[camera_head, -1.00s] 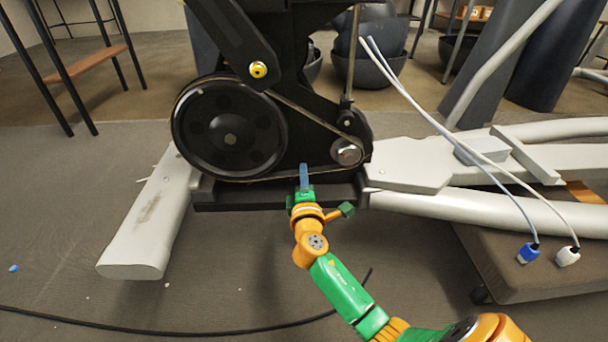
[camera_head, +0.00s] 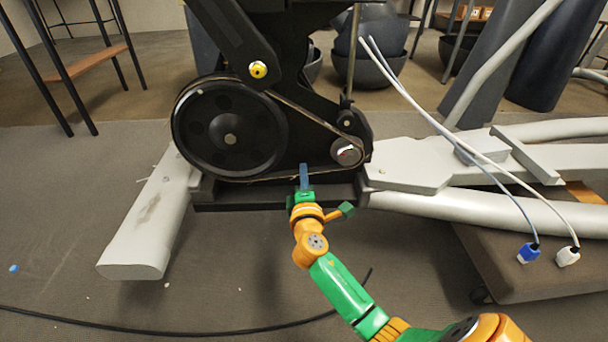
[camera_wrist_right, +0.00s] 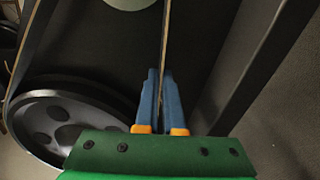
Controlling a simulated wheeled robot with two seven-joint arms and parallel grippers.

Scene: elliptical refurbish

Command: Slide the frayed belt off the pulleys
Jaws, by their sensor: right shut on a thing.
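The frayed belt (camera_head: 305,115) is a thin brownish band running from the large black pulley (camera_head: 229,131) on the left to the small metal pulley (camera_head: 346,151) on the right. Its lower run passes between the blue fingertips of my right gripper (camera_head: 304,178), which is shut on it below and between the pulleys. In the right wrist view the belt (camera_wrist_right: 167,45) runs up from between the blue fingers (camera_wrist_right: 160,98), with the large pulley (camera_wrist_right: 60,125) at the left. The belt's upper run is still over both pulleys. My left gripper is not in view.
The machine's black frame (camera_head: 275,193) lies just under the belt. A grey foot bar (camera_head: 150,215) stands at left and light rails (camera_head: 470,205) at right. Two cables (camera_head: 480,155) hang at right, with blue and white plugs. A black cord (camera_head: 150,331) lies on the floor.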

